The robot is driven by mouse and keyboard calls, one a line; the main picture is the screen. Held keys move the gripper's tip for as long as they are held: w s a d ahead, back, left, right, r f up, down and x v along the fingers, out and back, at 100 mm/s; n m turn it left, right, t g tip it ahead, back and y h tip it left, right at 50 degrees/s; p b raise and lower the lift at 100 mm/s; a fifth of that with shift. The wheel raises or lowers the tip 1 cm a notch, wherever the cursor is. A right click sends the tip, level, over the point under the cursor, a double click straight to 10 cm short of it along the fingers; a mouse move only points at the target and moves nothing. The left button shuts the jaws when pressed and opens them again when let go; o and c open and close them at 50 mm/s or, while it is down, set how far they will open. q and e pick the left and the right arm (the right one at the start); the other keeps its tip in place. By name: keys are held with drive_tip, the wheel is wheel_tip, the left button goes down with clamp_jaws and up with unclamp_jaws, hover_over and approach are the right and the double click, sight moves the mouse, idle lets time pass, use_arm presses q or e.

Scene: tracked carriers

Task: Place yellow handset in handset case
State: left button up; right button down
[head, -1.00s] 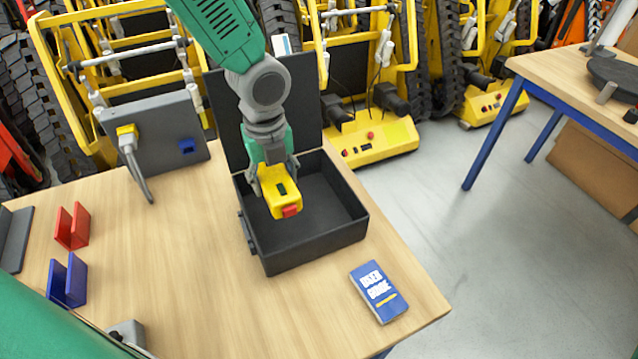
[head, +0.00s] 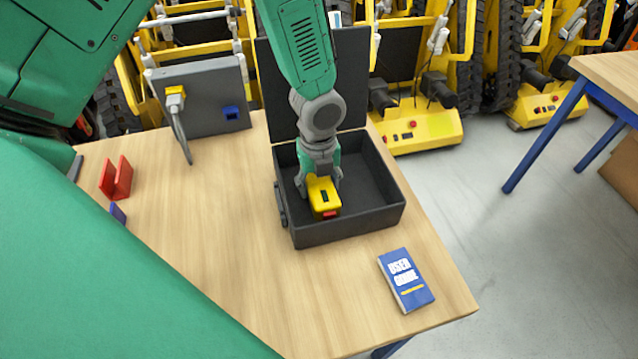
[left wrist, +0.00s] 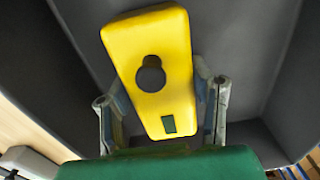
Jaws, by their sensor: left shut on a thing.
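The yellow handset (head: 323,197) is in my left gripper (head: 319,186), over the left part of the open handset case (head: 340,231) in the head view. Its red end points toward the case's front wall. The left gripper is shut on the handset, with one finger on each side. In the left wrist view the handset (left wrist: 158,65) lies between the fingers, with the dark case interior (left wrist: 245,50) behind it. I cannot tell whether the handset touches the case floor. The right gripper is not in view.
A blue user guide (head: 406,280) lies in front of the case, near the table's right edge. A grey panel (head: 203,100) with a yellow plug stands at the back left. A red holder (head: 116,178) is at the left. The open lid (head: 270,85) stands behind the case.

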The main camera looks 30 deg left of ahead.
sight(321, 182)
use_arm(q)
drive_tip(key=shift+d, duration=0.25)
drive_tip(key=o, duration=1.2)
drive_tip(key=shift+w+d, duration=0.1)
drive_tip(key=shift+d, duration=0.1)
drive_tip(key=shift+o, duration=1.4)
drive_tip(key=shift+d, duration=0.15)
drive_tip(key=shift+a, duration=0.3)
drive_tip(key=shift+a+r, duration=0.15)
drive_tip(key=shift+r, duration=0.05)
drive_tip(key=r, duration=0.3)
drive_tip(key=r+p, duration=0.1)
drive_tip(key=r, duration=0.6)
drive_tip(key=shift+d+r+p, duration=0.3)
drive_tip(key=shift+r+p, duration=0.05)
drive_tip(key=shift+p, duration=0.05)
drive_tip(key=shift+a+r, duration=0.4)
drive_tip(key=shift+r, duration=0.1)
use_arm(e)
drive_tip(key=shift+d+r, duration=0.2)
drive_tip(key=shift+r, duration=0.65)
use_arm(q)
drive_tip(key=shift+d, duration=0.25)
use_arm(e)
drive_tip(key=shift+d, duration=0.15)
